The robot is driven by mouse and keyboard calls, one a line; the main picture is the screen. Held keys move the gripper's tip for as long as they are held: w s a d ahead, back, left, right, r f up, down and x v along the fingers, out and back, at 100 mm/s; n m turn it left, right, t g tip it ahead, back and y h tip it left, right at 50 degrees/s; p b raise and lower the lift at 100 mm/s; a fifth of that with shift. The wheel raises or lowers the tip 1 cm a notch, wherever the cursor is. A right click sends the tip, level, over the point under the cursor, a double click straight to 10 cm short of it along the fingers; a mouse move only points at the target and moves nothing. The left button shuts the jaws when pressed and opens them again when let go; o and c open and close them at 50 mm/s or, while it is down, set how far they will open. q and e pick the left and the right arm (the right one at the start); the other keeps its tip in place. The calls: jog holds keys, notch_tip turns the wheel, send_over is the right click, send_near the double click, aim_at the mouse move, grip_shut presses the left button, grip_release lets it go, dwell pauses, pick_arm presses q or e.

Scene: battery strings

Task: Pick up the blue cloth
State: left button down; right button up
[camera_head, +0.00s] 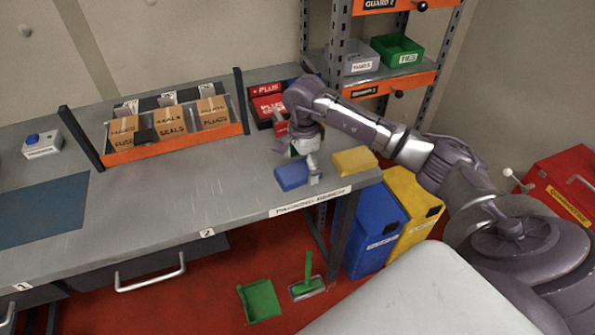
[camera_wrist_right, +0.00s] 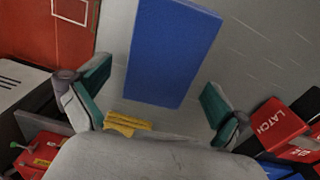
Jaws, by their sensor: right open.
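The blue cloth (camera_head: 291,175) is a flat folded block lying on the grey bench near its front right corner. In the right wrist view the blue cloth (camera_wrist_right: 170,52) lies ahead of and between my fingers, with grey bench showing on both sides of it. My right gripper (camera_head: 302,171) is over the bench beside the cloth. In its wrist view the right gripper (camera_wrist_right: 150,92) is open, its green-lined fingers wide apart with nothing held. I cannot tell whether a finger touches the cloth. My left gripper is not in view.
A yellow cloth (camera_head: 354,161) lies just right of the blue one. Red boxes (camera_head: 268,108) stand behind. An orange-edged rack of labelled boxes (camera_head: 172,145) stands to the left. The bench's front edge is close. Blue and yellow bins (camera_head: 374,235) stand below. The bench's front middle is clear.

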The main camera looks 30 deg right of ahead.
aim_at(303, 168)
jog(key=c, duration=1.2)
jog(key=shift+r, duration=0.1)
jog(key=shift+r, duration=0.55)
notch_tip(303, 168, up, 3)
jog(key=shift+w+f+b, duration=0.1)
jog(key=shift+b, duration=0.65)
jog(key=s+d+r+b, duration=0.2)
jog(key=s+d+r, duration=0.4)
jog(key=d, duration=0.4)
jog(key=shift+r+b, duration=0.4)
jog(key=shift+r, duration=0.1)
jog(key=shift+s, duration=0.1)
